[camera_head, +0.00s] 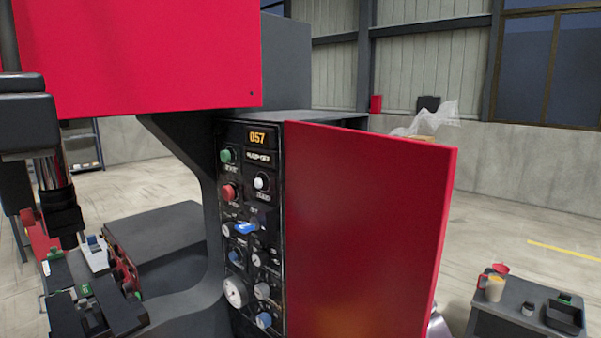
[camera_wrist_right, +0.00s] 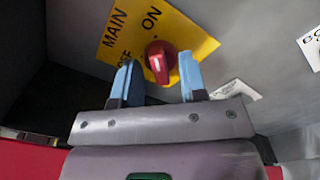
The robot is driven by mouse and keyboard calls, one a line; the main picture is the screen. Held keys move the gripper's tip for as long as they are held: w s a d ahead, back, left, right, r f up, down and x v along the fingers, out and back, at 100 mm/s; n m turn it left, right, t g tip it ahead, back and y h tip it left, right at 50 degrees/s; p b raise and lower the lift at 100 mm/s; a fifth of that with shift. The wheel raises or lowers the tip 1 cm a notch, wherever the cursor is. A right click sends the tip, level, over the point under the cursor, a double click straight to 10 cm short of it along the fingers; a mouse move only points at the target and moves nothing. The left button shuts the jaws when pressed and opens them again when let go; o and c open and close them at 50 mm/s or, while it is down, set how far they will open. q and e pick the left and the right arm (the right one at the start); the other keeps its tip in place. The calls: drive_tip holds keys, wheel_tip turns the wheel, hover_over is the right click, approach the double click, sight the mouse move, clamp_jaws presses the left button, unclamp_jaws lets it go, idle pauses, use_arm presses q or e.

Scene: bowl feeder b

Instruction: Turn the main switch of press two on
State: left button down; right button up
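The main switch is a red rotary knob (camera_wrist_right: 160,60) on a yellow plate (camera_wrist_right: 193,37) lettered MAIN, OFF and ON in the right wrist view. A pale mark shows on the knob's face; I cannot tell for certain which word it points to. My right gripper (camera_wrist_right: 157,66) is open, its two light-blue fingers apart on either side of the knob in this view. Contact with the knob is not clear. The head view does not show the knob or my right gripper. My left gripper is in neither view.
In the head view, a red panel (camera_head: 365,220) stands out to the right of a black control panel (camera_head: 268,205) with several knobs, buttons and a display reading 057. A red machine cover (camera_head: 140,55) hangs above. A grey table (camera_head: 500,312) with cups stands at lower right.

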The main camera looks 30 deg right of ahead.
use_arm(q)
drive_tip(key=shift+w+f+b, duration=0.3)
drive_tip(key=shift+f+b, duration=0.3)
drive_tip(key=shift+b, duration=0.5)
use_arm(e)
drive_tip(key=v, duration=1.1)
drive_tip(key=shift+w, duration=0.1)
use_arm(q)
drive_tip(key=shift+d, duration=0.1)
